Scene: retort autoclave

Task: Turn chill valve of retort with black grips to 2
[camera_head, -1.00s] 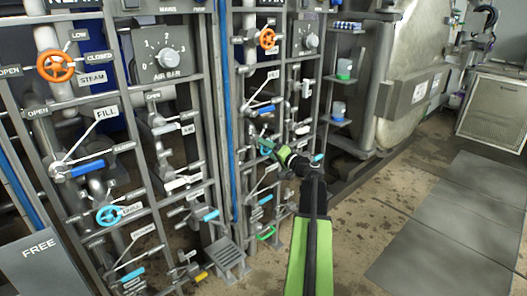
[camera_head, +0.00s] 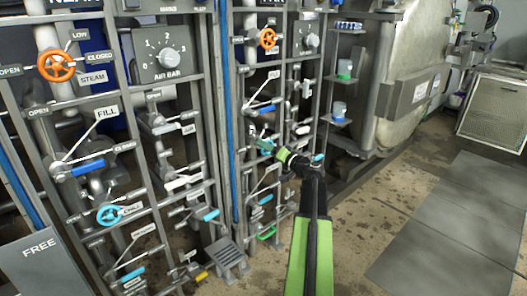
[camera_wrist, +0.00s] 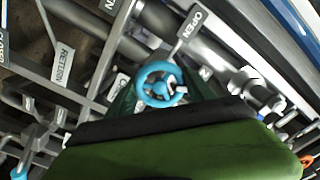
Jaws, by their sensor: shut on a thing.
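The light blue chill valve wheel (camera_wrist: 160,84) shows near the middle of the wrist view, by a grey OPEN plate (camera_wrist: 197,24). My gripper (camera_wrist: 160,92) is shut on this wheel, its dark green fingers at either side of it. In the head view my gripper (camera_head: 268,147) is at the lower part of the far valve panel, and the small blue wheel there is largely hidden by it. The wheel's setting cannot be read. No black grips can be made out.
The far panel has an orange wheel (camera_head: 267,39) above and several levers around my gripper. The near panel at left carries another blue wheel (camera_head: 109,215) and an orange steam wheel (camera_head: 56,65). A metal step (camera_head: 226,257) stands below.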

